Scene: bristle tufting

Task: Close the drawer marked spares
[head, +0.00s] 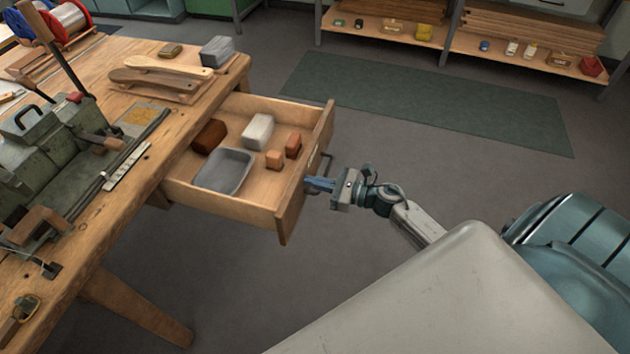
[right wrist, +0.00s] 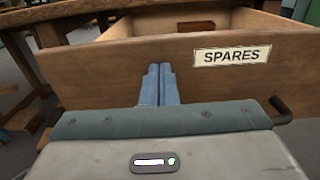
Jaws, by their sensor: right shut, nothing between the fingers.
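The spares drawer (head: 240,205) is pulled out from the wooden workbench. It holds a grey tray (head: 224,171), a pale block and several brown blocks. Its front panel carries a SPARES label, which shows in the right wrist view (right wrist: 232,56). The dark drawer handle (head: 320,168) is on the outer face. My right gripper (head: 308,184) is shut and empty, with its blue fingertips at the drawer front, beside the handle. The fingers also show in the right wrist view (right wrist: 159,68), pointing at the panel left of the label. I cannot tell whether they touch it. My left gripper is not in view.
The workbench (head: 185,118) stands at the left, with a grey-green machine (head: 50,150), wooden brush handles (head: 155,75) and a grey block on top. A shelf (head: 470,50) with small items stands at the back. A green mat (head: 430,100) lies on open floor.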

